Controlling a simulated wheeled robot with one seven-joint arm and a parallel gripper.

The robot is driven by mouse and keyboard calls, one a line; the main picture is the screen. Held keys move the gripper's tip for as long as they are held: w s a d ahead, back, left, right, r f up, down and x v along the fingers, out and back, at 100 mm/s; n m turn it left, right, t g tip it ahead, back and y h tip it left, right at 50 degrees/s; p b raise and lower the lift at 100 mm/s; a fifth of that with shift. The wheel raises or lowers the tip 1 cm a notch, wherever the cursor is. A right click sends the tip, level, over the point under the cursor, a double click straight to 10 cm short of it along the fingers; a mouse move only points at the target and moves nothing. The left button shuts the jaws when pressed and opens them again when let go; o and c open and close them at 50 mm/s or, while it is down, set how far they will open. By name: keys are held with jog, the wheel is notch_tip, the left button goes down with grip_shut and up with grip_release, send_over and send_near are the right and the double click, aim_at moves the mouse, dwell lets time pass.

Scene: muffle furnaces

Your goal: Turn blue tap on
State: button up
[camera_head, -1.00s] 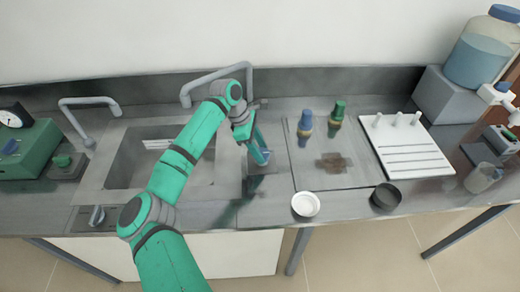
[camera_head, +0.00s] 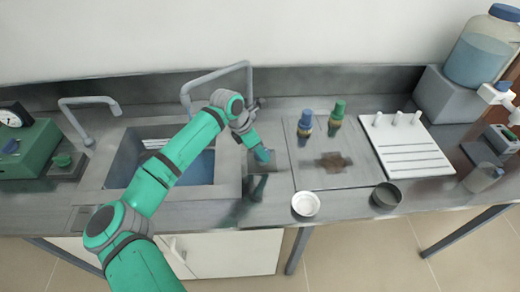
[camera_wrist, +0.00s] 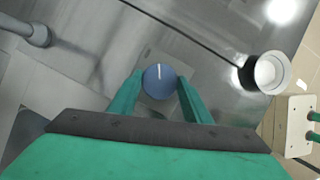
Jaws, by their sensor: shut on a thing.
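The blue tap shows in the wrist view as a round blue knob (camera_wrist: 159,84) with a white line pointing to the top of the picture. My gripper (camera_wrist: 160,92) is shut on it, one green finger on each side. In the head view my gripper (camera_head: 263,157) reaches down to the counter just right of the sink (camera_head: 228,180), and its fingers mostly hide the knob. The sink basin looks blue inside, like water. A grey bent spout (camera_head: 215,74) rises behind the basin.
A blue-topped fitting (camera_head: 305,120) and a green-topped fitting (camera_head: 338,110) stand right of my gripper. A green box (camera_head: 25,150) stands at left.

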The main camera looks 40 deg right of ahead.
jog(key=shift+a+n, duration=0.2)
jog(key=shift+n, duration=0.3)
jog(key=o, duration=1.1)
jog(key=shift+c, duration=0.2)
jog(key=v, duration=1)
jog(key=shift+r, duration=0.4)
jog(key=shift+a, duration=0.1)
